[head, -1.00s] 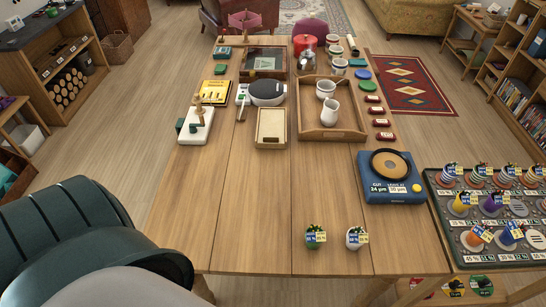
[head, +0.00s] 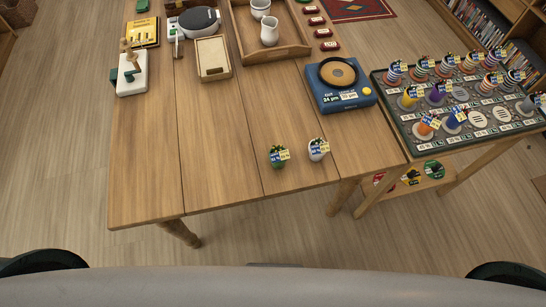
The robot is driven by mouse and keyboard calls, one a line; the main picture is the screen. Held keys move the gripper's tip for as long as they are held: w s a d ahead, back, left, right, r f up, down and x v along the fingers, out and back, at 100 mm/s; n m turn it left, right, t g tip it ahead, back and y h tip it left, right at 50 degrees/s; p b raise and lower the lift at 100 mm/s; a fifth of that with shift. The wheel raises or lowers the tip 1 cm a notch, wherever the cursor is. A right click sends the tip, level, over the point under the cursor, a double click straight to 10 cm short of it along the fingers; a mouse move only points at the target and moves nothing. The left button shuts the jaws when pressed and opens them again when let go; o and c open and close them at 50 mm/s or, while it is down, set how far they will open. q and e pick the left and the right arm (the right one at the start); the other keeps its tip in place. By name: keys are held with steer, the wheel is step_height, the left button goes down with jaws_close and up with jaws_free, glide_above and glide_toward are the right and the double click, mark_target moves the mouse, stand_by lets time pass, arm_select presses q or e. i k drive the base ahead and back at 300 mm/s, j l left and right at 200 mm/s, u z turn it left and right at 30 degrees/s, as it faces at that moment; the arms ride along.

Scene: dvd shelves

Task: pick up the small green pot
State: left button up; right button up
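The small green pot (head: 276,160) stands upright near the front edge of the wooden table, with a little plant on top and blue and yellow tags on its side. A small white pot (head: 317,150) of similar shape stands just to its right, a short gap apart. Neither of my grippers shows in the head view. Dark parts of my own body fill the bottom corners of the picture.
The wooden table (head: 215,130) is clear around the pots. A blue scale-like device (head: 341,99) sits behind to the right. A dark tray (head: 389,92) of several coloured pots stands on the right. A wooden tray (head: 287,54) with white jugs is farther back.

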mark_target(278, 155)
steer(key=i+l, duration=0.15)
steer(key=l, duration=0.2)
steer(key=i+l, duration=0.15)
steer(key=l, duration=0.15)
steer(key=i+l, duration=0.1)
steer(key=l, duration=0.25)
steer(key=i+l, duration=0.15)
steer(key=l, duration=0.2)
steer(key=i+l, duration=0.15)
steer(key=l, duration=0.15)
steer(key=l+u, duration=0.1)
steer(key=u, duration=1.05)
